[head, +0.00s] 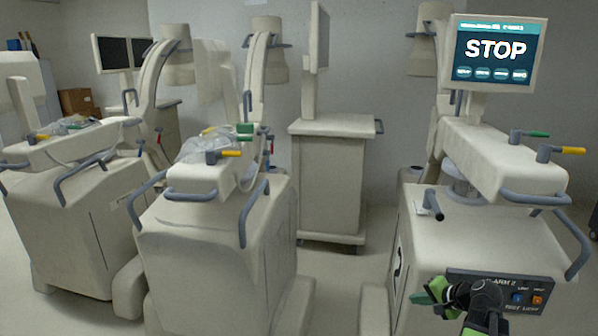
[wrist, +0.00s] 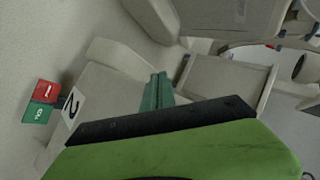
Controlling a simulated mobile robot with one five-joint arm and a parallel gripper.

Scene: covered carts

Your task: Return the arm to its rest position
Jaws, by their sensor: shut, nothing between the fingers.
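My gripper (head: 428,293) shows at the lower right of the head view, with green fingertips pointing left. It is in front of the right cart (head: 480,250), just left of a dark control panel (head: 510,288) with a blue and an orange button. In the wrist view my gripper's teal fingers (wrist: 155,92) are together with nothing visible between them. My black and green arm parts fill the bottom of that view. I cannot tell whether the gripper touches the cart.
The right cart carries a screen (head: 495,52) reading STOP. A middle cart (head: 215,250) and a left cart (head: 75,220) stand beside it. A tall cabinet (head: 335,180) stands behind. Bare floor (head: 335,280) lies between the middle and right carts. The wrist view shows a red-green label (wrist: 41,102).

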